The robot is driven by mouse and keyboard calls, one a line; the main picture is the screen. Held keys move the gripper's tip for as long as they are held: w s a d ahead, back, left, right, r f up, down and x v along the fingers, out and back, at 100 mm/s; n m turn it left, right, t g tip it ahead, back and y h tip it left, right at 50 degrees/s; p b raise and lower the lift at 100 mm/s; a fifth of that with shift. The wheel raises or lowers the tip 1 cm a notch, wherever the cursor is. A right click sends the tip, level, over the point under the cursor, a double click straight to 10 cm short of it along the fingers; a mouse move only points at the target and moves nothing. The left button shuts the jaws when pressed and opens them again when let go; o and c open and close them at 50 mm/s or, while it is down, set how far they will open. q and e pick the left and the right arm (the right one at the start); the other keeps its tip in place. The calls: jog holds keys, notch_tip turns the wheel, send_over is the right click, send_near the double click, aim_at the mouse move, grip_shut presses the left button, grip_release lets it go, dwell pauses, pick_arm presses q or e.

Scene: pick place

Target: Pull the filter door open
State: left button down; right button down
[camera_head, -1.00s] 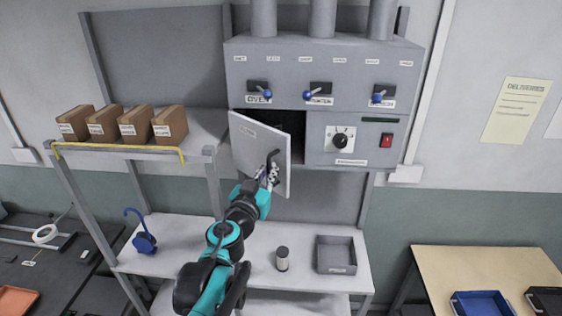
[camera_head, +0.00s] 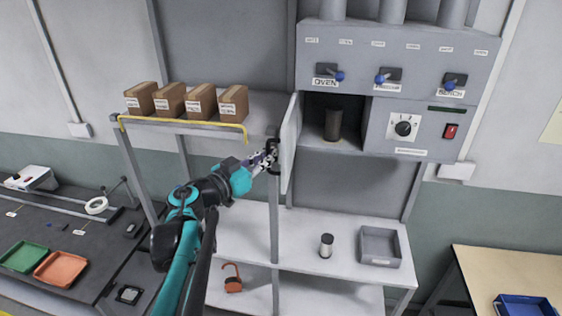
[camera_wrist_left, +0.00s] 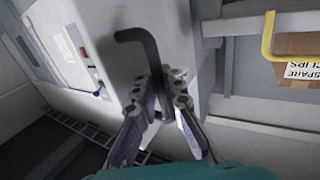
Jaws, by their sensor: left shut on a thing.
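The filter door (camera_head: 291,143) is a pale panel hinged at its left side on the grey cabinet. It stands wide open, seen almost edge-on in the head view. Behind it the dark compartment shows a dark cylinder (camera_head: 333,124), standing upright. My left gripper (camera_head: 270,157) is at the door's outer side, shut on the black door handle (camera_head: 274,149). In the left wrist view the bent handle (camera_wrist_left: 150,55) rises from between the fingers (camera_wrist_left: 158,105), in front of the door face (camera_wrist_left: 115,40). My right gripper is not in view.
A shelf with several labelled boxes (camera_head: 187,101) and a yellow rail (camera_head: 180,124) is just left of the gripper. Below, a bench holds a small canister (camera_head: 326,245) and a grey tray (camera_head: 380,246). The cabinet front carries blue-knobbed switches (camera_head: 381,79).

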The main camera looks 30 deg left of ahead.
pick_arm(q)
jog(key=shift+s+a+f+m+h+b, duration=0.15)
jog(key=shift+a+m+h+b, duration=0.25)
jog(key=shift+a+m+h, duration=0.55)
jog(key=shift+a+n, duration=0.25)
jog(key=shift+a, duration=0.1)
jog(key=c, duration=1.9)
grip_release()
jog(key=shift+s, duration=0.15)
jog(key=v, duration=1.2)
jog(key=shift+a+r, duration=0.15)
jog(key=shift+r, duration=0.2)
